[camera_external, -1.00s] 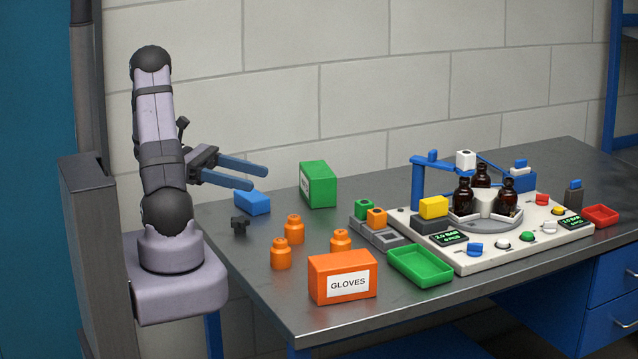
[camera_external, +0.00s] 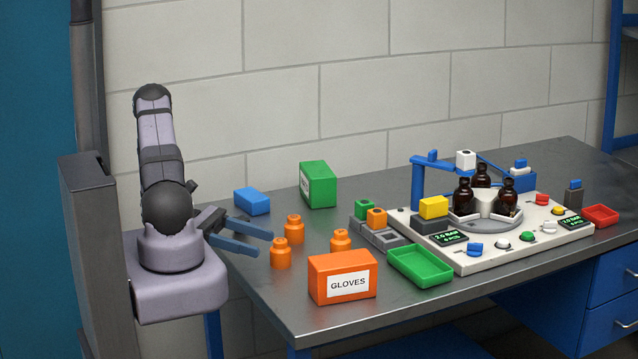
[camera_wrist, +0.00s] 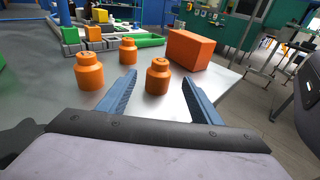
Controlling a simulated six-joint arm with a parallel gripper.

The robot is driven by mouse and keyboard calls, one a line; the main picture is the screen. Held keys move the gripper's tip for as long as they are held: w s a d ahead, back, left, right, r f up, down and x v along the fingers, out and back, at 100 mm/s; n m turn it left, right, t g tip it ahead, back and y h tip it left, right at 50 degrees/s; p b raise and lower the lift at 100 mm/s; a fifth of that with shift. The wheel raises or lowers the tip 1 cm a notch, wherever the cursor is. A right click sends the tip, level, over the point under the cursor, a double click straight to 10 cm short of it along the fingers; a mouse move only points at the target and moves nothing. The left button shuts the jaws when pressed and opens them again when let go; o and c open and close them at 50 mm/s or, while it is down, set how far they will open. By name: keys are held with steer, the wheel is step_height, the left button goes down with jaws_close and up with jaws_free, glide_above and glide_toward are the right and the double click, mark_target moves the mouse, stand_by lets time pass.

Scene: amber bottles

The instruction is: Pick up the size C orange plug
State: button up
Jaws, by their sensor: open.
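Three orange plugs with narrower round necks stand upright on the grey table. The nearest plug (camera_external: 281,253) is just beyond my gripper (camera_external: 266,244). A second plug (camera_external: 294,229) stands behind it, and a third plug (camera_external: 340,241) stands behind the gloves box. In the wrist view, the nearest plug (camera_wrist: 158,80) shows between the open fingers of my gripper (camera_wrist: 162,76), seemingly just ahead of the tips. The second plug (camera_wrist: 88,72) is outside the left finger, and the third plug (camera_wrist: 128,51) is farther back. Size letters are too small to read. My gripper is open and empty, low over the table.
An orange gloves box (camera_external: 342,278) stands at the front edge. A green box (camera_external: 318,184) and blue block (camera_external: 252,201) are at the back. A grey holder (camera_external: 382,238), green tray (camera_external: 420,265) and white bottle station (camera_external: 480,262) lie to the right.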

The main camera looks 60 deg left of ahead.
mark_target(280, 250)
steer(key=shift+p+x, duration=1.2)
steer(key=shift+x, duration=2.2)
steer(key=shift+a, duration=0.1)
steer(key=c, duration=1.2)
